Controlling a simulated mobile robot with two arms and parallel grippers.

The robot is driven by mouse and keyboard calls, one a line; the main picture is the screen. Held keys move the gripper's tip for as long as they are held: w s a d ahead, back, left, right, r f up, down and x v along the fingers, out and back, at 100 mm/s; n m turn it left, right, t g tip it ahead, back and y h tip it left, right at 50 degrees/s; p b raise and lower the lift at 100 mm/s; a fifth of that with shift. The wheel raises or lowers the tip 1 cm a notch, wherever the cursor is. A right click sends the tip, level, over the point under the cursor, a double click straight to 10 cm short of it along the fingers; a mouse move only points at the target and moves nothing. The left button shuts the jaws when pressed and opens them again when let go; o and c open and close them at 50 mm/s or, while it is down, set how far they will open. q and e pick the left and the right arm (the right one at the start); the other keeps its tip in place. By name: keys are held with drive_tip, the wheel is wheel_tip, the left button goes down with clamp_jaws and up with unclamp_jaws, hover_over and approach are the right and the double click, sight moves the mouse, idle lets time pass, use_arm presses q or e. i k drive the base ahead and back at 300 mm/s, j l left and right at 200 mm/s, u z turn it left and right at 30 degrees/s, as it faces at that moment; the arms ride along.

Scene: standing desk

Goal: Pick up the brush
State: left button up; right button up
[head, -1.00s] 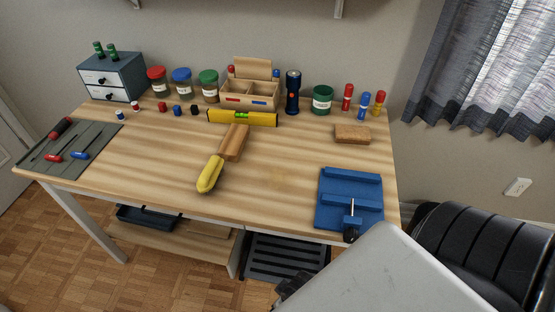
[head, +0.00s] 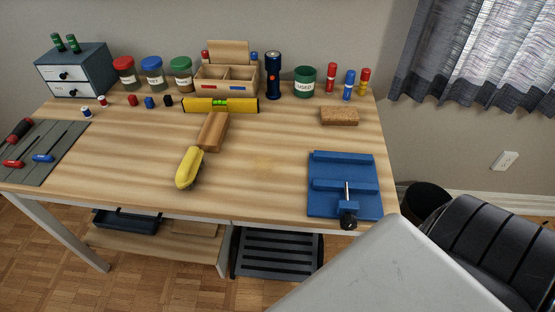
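The brush lies on the wooden desk (head: 270,165), left of the middle. It has a yellow handle (head: 188,167) toward the front edge and a brown wooden block (head: 213,131) toward the back. Dark bristles show a little beside the yellow part. Nothing touches the brush except the desk. Neither of my grippers is in the head view.
A yellow level (head: 220,105) lies just behind the brush. A blue vise-like jig (head: 344,186) sits at the front right, with a cork block (head: 339,116) behind it. Jars and an organizer (head: 226,79) line the back. A black chair (head: 470,230) stands right of the desk.

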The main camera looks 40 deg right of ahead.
sight(186, 175)
drive_tip(key=i+z, duration=0.2)
drive_tip(key=z, duration=0.2)
drive_tip(key=i+j+z, duration=0.15)
drive_tip(key=z, duration=0.25)
